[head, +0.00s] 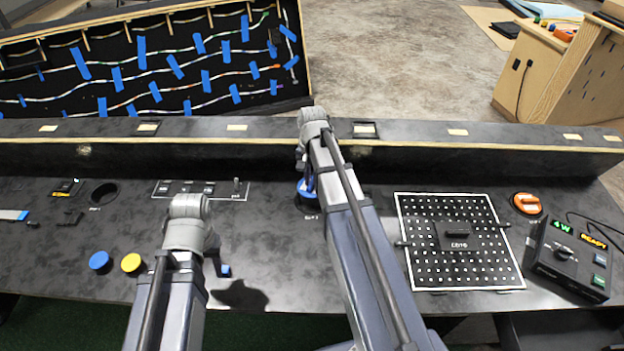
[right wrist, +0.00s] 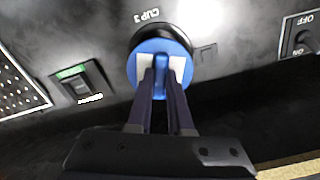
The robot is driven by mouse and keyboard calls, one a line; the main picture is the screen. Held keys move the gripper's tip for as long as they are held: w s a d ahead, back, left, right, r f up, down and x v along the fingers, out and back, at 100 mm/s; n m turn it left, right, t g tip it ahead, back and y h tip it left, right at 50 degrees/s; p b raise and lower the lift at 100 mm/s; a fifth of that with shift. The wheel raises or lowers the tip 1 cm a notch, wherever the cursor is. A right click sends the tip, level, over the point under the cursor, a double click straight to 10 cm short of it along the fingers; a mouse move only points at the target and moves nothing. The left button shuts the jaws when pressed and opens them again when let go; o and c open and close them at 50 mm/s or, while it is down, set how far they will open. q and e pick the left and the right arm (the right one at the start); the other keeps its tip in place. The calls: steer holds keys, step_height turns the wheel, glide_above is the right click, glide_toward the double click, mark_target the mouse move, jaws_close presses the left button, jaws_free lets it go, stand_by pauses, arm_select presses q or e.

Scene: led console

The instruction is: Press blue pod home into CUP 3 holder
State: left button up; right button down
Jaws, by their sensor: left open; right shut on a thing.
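The blue pod (right wrist: 160,48) sits at the dark round CUP 3 holder (right wrist: 168,28), whose label reads "CUP 3" in the right wrist view. The holder's dark rim shows along the pod's far side; I cannot tell how deep the pod sits. My right gripper (right wrist: 160,84) is shut on the pod's raised grip. In the head view the arm partly hides the pod (head: 308,190). My left gripper (head: 222,266) is open above the front of the console, left of the pod. Its fingers are mostly hidden behind its wrist, and a small blue patch shows at their tips.
An orange pod (head: 527,203) sits at the right, beside a perforated panel (head: 462,275) and a control box (head: 570,258). An empty round holder (head: 103,193) is at the left. Blue (head: 100,261) and yellow (head: 132,263) discs lie in front. A raised ledge (head: 420,135) runs behind.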

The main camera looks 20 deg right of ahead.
mark_target(312, 190)
arm_select(q)
steer(key=shift+f+b, duration=2.55)
steer(key=shift+f, duration=0.05)
arm_select(e)
steer(key=shift+f, duration=2.6)
steer(key=c, duration=0.8)
jaws_free()
arm_select(q)
steer(key=shift+r, duration=0.15)
arm_select(e)
steer(key=shift+o, duration=0.2)
steer(key=shift+r, duration=0.2)
step_height(312, 190, up, 8)
steer(key=p, duration=0.8)
steer(key=shift+f, duration=0.2)
arm_select(q)
step_height(312, 190, up, 8)
steer(key=shift+f, duration=0.2)
